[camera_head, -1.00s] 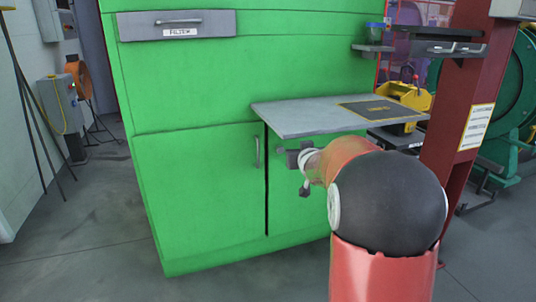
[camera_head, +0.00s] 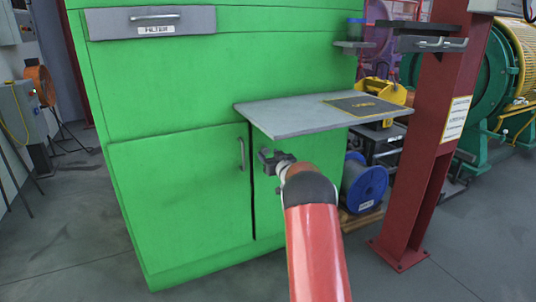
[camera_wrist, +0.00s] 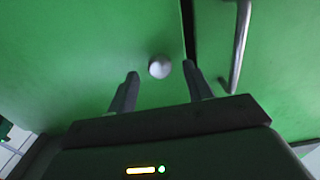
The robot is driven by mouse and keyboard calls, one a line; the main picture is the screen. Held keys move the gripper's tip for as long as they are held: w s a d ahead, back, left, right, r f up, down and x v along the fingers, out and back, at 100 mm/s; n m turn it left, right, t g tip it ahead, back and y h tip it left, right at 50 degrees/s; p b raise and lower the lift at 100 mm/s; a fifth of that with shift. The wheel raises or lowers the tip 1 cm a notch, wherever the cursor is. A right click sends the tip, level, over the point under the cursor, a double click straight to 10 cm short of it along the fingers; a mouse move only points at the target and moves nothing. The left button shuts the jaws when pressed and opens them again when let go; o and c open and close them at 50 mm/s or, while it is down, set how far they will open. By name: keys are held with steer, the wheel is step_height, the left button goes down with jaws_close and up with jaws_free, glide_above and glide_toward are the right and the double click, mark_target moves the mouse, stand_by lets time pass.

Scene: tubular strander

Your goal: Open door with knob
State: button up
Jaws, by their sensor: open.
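A green cabinet has a left door (camera_head: 185,205) with a vertical bar handle (camera_head: 241,154), and a right door (camera_head: 266,200) beside it across a dark gap. A round, pale metal knob (camera_wrist: 159,67) shows in the wrist view on the green door panel, near that gap. My gripper (camera_wrist: 161,74) is open, with one finger on each side of the knob in the picture. I cannot tell whether the fingers touch it or how deep they reach. In the head view my gripper (camera_head: 268,160) is at the right door under the shelf, and the knob is hidden. The bar handle (camera_wrist: 239,45) also shows in the wrist view.
A grey shelf (camera_head: 290,117) juts out just above my gripper. A drawer (camera_head: 150,22) labelled FILTER is at the upper left. Floor in front is clear.

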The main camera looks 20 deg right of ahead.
steer(key=shift+w, duration=0.8)
steer(key=shift+c, duration=0.4)
jaws_close()
